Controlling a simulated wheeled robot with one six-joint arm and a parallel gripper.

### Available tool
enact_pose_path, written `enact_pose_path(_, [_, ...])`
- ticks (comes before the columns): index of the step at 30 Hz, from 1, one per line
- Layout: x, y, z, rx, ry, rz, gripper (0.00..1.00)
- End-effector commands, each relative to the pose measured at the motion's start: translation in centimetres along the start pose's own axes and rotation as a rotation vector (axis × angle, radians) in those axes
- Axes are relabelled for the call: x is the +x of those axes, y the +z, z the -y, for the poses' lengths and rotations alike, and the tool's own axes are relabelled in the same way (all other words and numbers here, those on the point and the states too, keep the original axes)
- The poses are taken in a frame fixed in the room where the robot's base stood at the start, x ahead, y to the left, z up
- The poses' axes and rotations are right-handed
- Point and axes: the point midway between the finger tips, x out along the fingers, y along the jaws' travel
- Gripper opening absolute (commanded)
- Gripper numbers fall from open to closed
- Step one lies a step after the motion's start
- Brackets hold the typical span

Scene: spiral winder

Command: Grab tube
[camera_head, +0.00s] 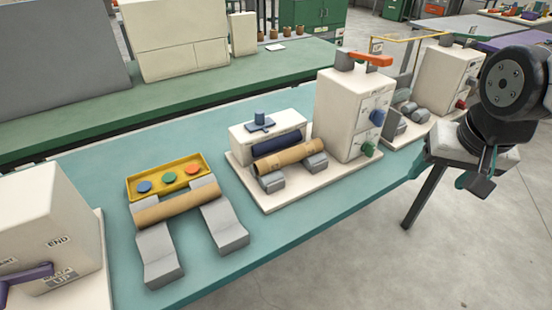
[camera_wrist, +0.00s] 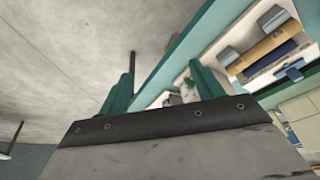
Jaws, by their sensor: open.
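One tan cardboard tube (camera_head: 177,205) lies across two grey sloped supports (camera_head: 222,231) at the left of the teal bench. A second tan tube (camera_head: 289,158) lies on the middle winder, across its grey blocks and in front of a dark blue roller. A tan tube, apparently this one, shows at upper right in the wrist view (camera_wrist: 262,48). My gripper (camera_head: 478,181) is at the right, beyond the bench's front edge, apart from both tubes. Its teal fingers are spread and empty in the wrist view (camera_wrist: 163,78).
A yellow tray (camera_head: 134,187) with blue, green and orange discs sits behind the left tube. A white control box (camera_head: 345,118) with an orange-red handle stands right of the middle winder. Another cream box (camera_head: 45,235) is at far left. Open floor lies in front of the bench.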

Motion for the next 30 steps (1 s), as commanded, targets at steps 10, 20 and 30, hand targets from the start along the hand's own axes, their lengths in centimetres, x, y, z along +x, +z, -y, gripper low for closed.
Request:
enact_pose_path(10, [12.4, -10.4, 10.2, 0.379, -0.289, -0.295, 0.66])
enact_pose_path(20, [20.0, -10.6, 20.7, 0.7, -0.774, -0.265, 0.66])
enact_pose_path(30, [21.9, -9.7, 24.2, 0.817, -0.958, -0.184, 0.66])
